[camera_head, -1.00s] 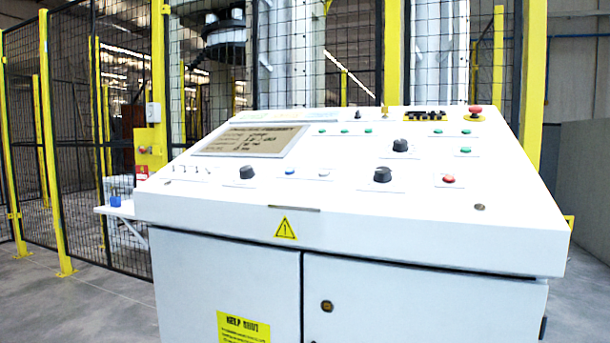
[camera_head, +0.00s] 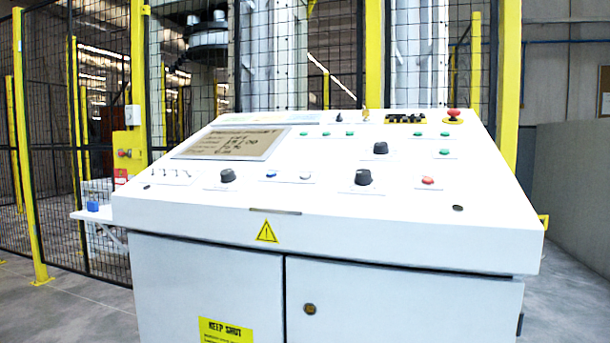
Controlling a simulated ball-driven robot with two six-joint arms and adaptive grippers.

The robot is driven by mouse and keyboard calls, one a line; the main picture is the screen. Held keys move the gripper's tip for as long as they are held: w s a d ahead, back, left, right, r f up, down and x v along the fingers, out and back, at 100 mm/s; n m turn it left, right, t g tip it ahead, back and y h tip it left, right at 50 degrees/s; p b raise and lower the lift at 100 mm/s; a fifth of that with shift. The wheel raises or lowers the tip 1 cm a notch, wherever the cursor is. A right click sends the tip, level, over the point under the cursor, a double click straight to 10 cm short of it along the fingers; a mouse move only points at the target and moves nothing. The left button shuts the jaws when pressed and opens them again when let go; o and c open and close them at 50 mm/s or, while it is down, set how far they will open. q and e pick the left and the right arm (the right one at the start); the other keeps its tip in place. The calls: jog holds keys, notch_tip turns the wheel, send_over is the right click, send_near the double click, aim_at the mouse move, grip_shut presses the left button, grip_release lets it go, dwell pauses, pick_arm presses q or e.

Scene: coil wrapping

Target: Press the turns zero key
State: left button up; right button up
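A white control console (camera_head: 330,237) with a sloped top stands in front of me. Its panel carries a display screen (camera_head: 232,143) with lines of dark text. Below the screen are a black knob (camera_head: 228,175), a blue button (camera_head: 271,174), a pale button (camera_head: 305,175), a larger black knob (camera_head: 363,177) and a red button (camera_head: 428,180). The key labels are too small to read, so I cannot tell which is turns zero. Neither gripper is in view.
A red mushroom button (camera_head: 453,114) stands at the panel's top right. A small white shelf (camera_head: 92,215) with a blue object (camera_head: 92,206) juts out at the left. Yellow-posted mesh fencing (camera_head: 27,150) stands behind. Grey floor (camera_head: 75,306) shows at the left.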

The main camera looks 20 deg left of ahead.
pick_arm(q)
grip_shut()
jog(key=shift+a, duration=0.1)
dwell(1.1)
